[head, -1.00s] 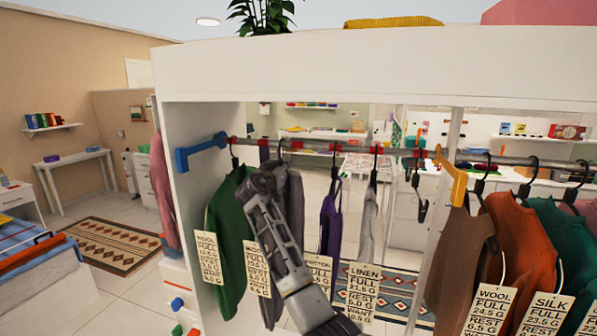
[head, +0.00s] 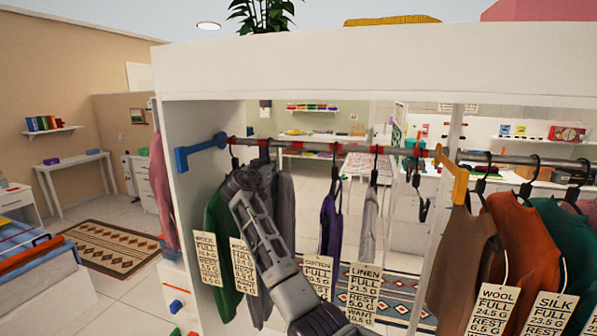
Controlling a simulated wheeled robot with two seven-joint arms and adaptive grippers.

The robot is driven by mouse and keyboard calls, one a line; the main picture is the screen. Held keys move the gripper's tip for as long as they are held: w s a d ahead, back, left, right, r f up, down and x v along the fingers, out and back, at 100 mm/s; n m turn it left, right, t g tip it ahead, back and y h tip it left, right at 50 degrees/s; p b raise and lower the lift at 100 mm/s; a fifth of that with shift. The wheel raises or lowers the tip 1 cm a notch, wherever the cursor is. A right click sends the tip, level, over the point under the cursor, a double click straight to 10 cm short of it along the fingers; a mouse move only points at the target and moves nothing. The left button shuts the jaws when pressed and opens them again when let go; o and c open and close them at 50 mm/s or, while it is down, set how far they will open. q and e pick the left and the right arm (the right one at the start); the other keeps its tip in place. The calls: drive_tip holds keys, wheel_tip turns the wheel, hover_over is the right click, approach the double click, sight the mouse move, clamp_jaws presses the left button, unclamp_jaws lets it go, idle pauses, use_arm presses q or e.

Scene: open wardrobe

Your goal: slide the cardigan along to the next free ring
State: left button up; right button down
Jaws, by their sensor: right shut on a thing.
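A dark grey knit garment (head: 286,205), which I take to be the cardigan, hangs from the rail (head: 305,147) in the left bay. My right gripper (head: 250,180) is shut on it near the top, below its hanger hook, and covers much of its front. The exact grip is hidden. The hook sits at a red ring (head: 264,143), just right of the ring (head: 232,141) where the green garment (head: 217,215) hangs. A bare stretch of rail lies between the grey garment and the purple garment (head: 331,218). My left gripper is not in view.
A light grey garment (head: 369,215) hangs right of the purple one. An empty dark hanger (head: 422,205) hangs farther right. A blue bracket (head: 198,152) and a yellow bracket (head: 453,175) flank the bay. Brown (head: 462,245) and orange (head: 522,240) garments hang beyond.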

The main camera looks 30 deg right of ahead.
drive_tip(key=shift+w+a, duration=0.7)
drive_tip(key=shift+w, duration=0.05)
drive_tip(key=c, duration=1.6)
unclamp_jaws()
drive_tip(key=o, duration=0.3)
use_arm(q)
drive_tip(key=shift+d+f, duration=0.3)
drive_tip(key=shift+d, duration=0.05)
use_arm(e)
drive_tip(key=v, duration=1.2)
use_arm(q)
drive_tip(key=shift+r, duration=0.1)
use_arm(e)
drive_tip(key=shift+r, duration=0.1)
use_arm(q)
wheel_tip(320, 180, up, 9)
drive_tip(key=p, duration=0.8)
drive_tip(key=shift+p, duration=0.4)
use_arm(e)
wheel_tip(320, 180, up, 9)
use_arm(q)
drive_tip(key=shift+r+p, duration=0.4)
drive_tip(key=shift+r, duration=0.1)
use_arm(e)
drive_tip(key=shift+r, duration=0.5)
